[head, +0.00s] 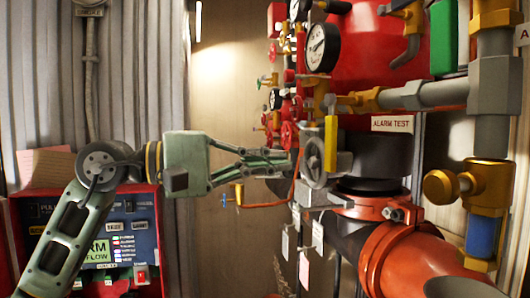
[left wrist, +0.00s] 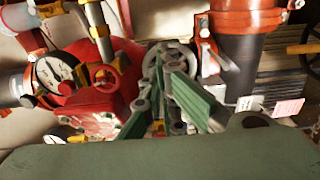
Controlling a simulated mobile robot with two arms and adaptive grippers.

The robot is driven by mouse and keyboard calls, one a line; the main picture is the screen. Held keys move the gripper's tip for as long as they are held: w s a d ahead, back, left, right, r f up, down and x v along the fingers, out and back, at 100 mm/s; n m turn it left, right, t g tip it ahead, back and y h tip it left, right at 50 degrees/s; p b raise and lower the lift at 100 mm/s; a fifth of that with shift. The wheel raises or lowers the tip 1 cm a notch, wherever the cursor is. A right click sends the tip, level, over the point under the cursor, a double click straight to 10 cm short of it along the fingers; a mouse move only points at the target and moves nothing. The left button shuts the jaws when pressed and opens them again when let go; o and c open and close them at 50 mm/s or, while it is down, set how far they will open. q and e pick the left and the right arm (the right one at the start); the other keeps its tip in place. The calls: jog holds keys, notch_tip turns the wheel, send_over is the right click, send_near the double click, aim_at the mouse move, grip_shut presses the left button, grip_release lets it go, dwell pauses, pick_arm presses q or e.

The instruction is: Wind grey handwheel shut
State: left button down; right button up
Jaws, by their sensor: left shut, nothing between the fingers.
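The grey handwheel (head: 314,168) is on the red valve assembly in the middle of the head view, partly behind a yellow lever (head: 331,144). My left gripper (head: 286,164) reaches in from the left, its green fingers closed together and empty. Its tips are at the handwheel's left side; I cannot tell whether they touch it. In the left wrist view the grey handwheel (left wrist: 180,52) shows just beyond the fingers, which hide part of it. My right gripper is in neither view.
Pressure gauges (head: 321,48) and small red handwheels crowd above and left of the grey one. An orange pipe coupling (head: 392,258) lies below right. A red alarm panel (head: 131,245) is at lower left. Brass valves (head: 456,186) are at right.

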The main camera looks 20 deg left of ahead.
aim_at(321, 165)
pick_arm(q)
jog(key=w+r+p, duration=0.1)
jog(key=w+d+r+p, duration=0.1)
jog(key=w+p, duration=0.1)
jog(key=shift+w+d+r, duration=0.15)
jog(key=shift+w+r, duration=0.15)
jog(key=shift+r, duration=0.05)
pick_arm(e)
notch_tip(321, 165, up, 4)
pick_arm(q)
jog(key=w+f, duration=0.1)
jog(key=w+a+f+b, duration=0.1)
jog(key=f, duration=0.1)
jog(key=w+a+f+b, duration=0.1)
jog(key=shift+f, duration=0.25)
jog(key=s+f+b, duration=0.1)
jog(key=d+f+b, duration=0.1)
jog(key=b, duration=0.1)
jog(key=s+d+f+b, duration=0.1)
jog(key=shift+s+f, duration=0.3)
jog(key=shift+f, duration=0.1)
jog(key=r, duration=0.1)
jog(key=s+d+r+p, duration=0.2)
jog(key=shift+r, duration=0.25)
jog(key=shift+s+d+r, duration=0.4)
jog(key=shift+s+d, duration=0.05)
jog(key=shift+d, duration=0.05)
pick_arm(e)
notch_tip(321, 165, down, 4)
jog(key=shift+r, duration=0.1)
